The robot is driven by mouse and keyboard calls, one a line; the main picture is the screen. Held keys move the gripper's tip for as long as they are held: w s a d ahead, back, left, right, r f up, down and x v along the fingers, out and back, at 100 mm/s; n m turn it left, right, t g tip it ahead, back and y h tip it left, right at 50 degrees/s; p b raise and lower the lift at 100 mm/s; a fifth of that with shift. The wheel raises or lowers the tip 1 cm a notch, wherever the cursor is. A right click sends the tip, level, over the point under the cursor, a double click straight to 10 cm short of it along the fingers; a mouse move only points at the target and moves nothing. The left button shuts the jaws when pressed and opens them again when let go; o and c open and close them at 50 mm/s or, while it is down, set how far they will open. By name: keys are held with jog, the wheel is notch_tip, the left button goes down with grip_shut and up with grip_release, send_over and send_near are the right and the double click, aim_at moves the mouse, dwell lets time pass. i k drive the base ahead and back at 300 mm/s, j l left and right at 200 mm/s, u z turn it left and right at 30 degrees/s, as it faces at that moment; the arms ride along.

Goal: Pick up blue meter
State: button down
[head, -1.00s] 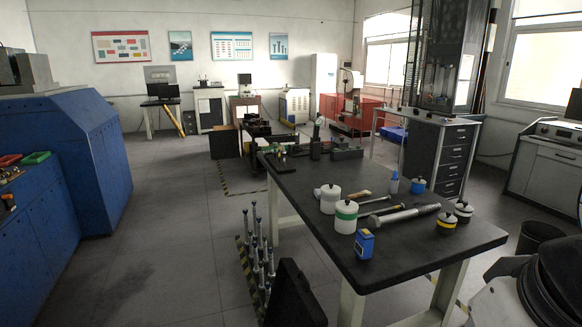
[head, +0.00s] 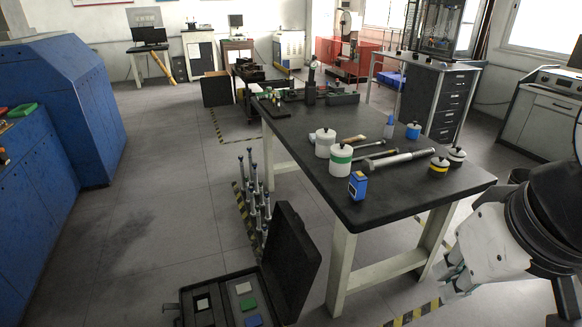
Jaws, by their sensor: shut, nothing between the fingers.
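The blue meter (head: 358,186) is a small upright blue device with a pale face. It stands on the dark table (head: 400,205), close to the table's near left edge, in front of the white jar with a green band (head: 340,165). Nothing is touching it from above. Part of my arm shows at the lower right, to the right of the table and apart from the meter.
An open black case (head: 291,250) and several metal rods (head: 253,190) stand on the floor left of the table. Floor is clear further left.

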aim_at(358, 186)
jog(key=i+j+z, duration=0.3)
jog(key=i+j, duration=0.15)
jog(key=i+j+z, duration=0.25)
jog(key=i+j, duration=0.35)
